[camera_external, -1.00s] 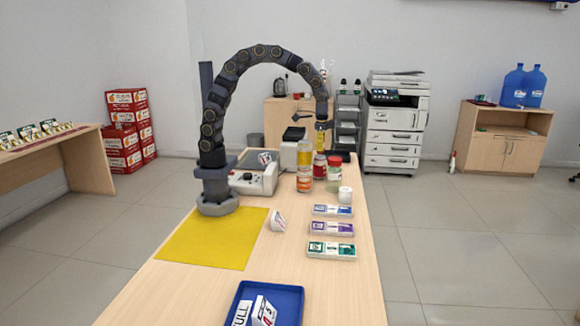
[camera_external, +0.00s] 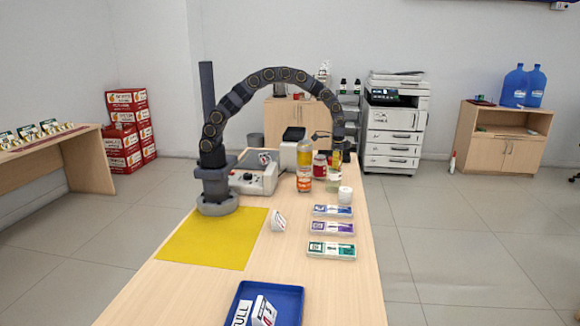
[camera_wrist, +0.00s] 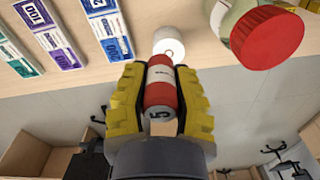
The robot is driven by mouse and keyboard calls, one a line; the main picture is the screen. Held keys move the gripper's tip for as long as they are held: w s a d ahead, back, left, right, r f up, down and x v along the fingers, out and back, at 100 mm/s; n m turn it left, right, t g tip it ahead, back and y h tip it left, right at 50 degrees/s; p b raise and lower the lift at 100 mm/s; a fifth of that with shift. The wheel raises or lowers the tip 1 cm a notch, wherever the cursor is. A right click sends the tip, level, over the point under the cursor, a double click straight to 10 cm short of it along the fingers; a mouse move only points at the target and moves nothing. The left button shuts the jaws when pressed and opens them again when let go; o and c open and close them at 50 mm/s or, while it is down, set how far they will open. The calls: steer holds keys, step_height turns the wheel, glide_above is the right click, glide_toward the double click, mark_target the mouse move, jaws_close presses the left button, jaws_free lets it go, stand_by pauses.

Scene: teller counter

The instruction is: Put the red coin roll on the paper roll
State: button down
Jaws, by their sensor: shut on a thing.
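My gripper (camera_wrist: 160,103) is shut on the red coin roll (camera_wrist: 160,92), which has a white band around its middle. The yellow finger pads press on both its sides. In the external view my gripper (camera_external: 337,158) is over the far right part of the counter, and I cannot make out the coin roll there. The white paper roll (camera_external: 345,194) stands on the counter near its right edge, below and nearer the camera than my gripper. In the wrist view the paper roll (camera_wrist: 168,43) shows just beyond the coin roll's far end, partly covered by it.
A red-lidded jar (camera_wrist: 266,38) stands close beside the paper roll. An orange-labelled bottle (camera_external: 304,168) stands to the left. Blue, purple and green strapped note stacks (camera_external: 332,229) lie nearer the camera. A blue tray (camera_external: 290,293) is at the near end.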

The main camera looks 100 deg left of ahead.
glide_above(346, 189)
step_height(346, 189, down, 6)
steer(key=shift+d+r, duration=0.15)
steer(key=shift+f, duration=1.5)
steer(key=c, duration=0.9)
jaws_free()
steer(key=shift+f, duration=0.15)
steer(key=shift+c, duration=0.2)
